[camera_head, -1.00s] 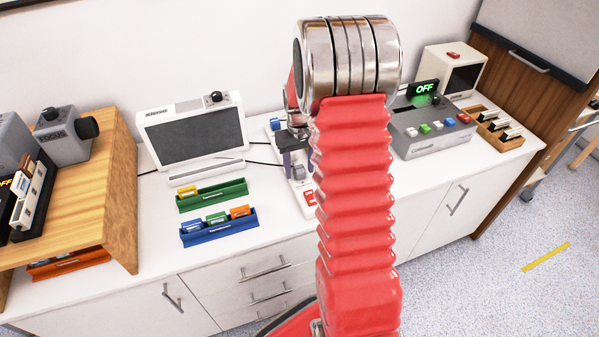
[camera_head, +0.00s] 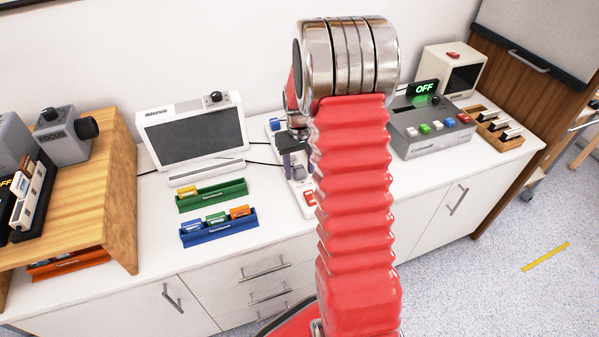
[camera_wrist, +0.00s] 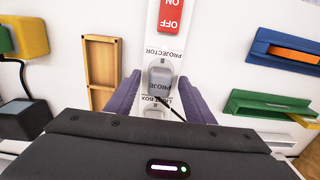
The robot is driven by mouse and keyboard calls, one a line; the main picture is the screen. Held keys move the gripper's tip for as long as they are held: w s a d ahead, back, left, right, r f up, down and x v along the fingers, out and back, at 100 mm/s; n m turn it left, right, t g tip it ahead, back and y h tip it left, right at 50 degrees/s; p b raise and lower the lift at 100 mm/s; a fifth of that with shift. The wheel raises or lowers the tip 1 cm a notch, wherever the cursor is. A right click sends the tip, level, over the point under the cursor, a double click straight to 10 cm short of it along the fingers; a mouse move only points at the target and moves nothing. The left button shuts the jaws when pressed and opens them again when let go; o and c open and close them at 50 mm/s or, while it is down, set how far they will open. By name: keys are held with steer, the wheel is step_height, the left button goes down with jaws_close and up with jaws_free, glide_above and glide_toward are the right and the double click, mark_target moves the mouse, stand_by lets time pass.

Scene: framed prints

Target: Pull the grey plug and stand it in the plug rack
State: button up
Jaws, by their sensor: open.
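The grey plug (camera_wrist: 160,82) sits upright in the white power strip (camera_wrist: 172,48), in the socket marked PROJECTOR. My gripper (camera_wrist: 160,98) is open, with one purple finger on each side of the plug; I cannot tell whether they touch it. In the head view my gripper (camera_head: 287,165) is over the strip, mostly hidden by my red arm. An empty wooden rack (camera_wrist: 101,72) with compartments, seemingly the plug rack, lies left of the strip in the wrist view. It is hidden in the head view.
A red ON/OFF switch (camera_wrist: 171,14) is on the strip. A second plug at the LIGHT BOX socket is partly hidden by my gripper. A green tray (camera_head: 212,195) and a blue tray (camera_head: 219,228) lie left of the strip. A monitor (camera_head: 192,135) stands behind; a grey console (camera_head: 432,130) stands right.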

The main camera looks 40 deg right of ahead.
mark_target(299, 168)
steer(key=shift+c, duration=0.5)
jaws_close()
steer(key=shift+r, duration=0.15)
steer(key=shift+r, duration=0.4)
steer(key=shift+r, duration=0.3)
steer(key=shift+r, duration=0.75)
steer(key=shift+r, duration=0.3)
steer(key=shift+r, duration=0.75)
steer(key=shift+r, duration=0.35)
